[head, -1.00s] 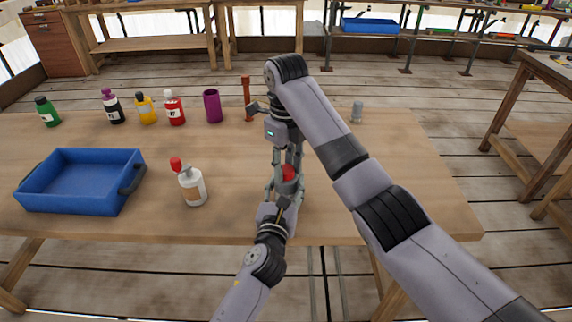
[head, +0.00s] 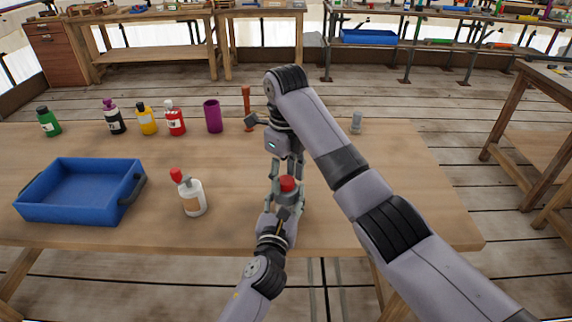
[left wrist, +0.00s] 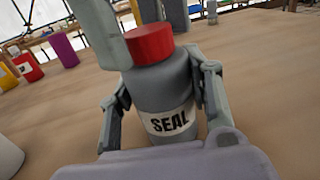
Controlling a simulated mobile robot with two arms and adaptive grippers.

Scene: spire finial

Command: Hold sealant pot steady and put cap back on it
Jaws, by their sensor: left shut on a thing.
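The sealant pot (left wrist: 165,92), grey with a white SEAL label, stands upright near the table's front edge; it also shows in the head view (head: 290,199). The red cap (left wrist: 150,44) sits on top of the pot, and it is in the head view too (head: 288,184). My left gripper (head: 286,206) is shut on the pot, one finger on each side. My right gripper (head: 287,176) points down from above, its fingers spread apart around the cap. In the left wrist view, one of its fingers is left of the cap and the other is behind it.
A white bottle with a red top (head: 191,195) stands left of the pot. A blue tray (head: 78,218) lies farther left. The table's right side is clear.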

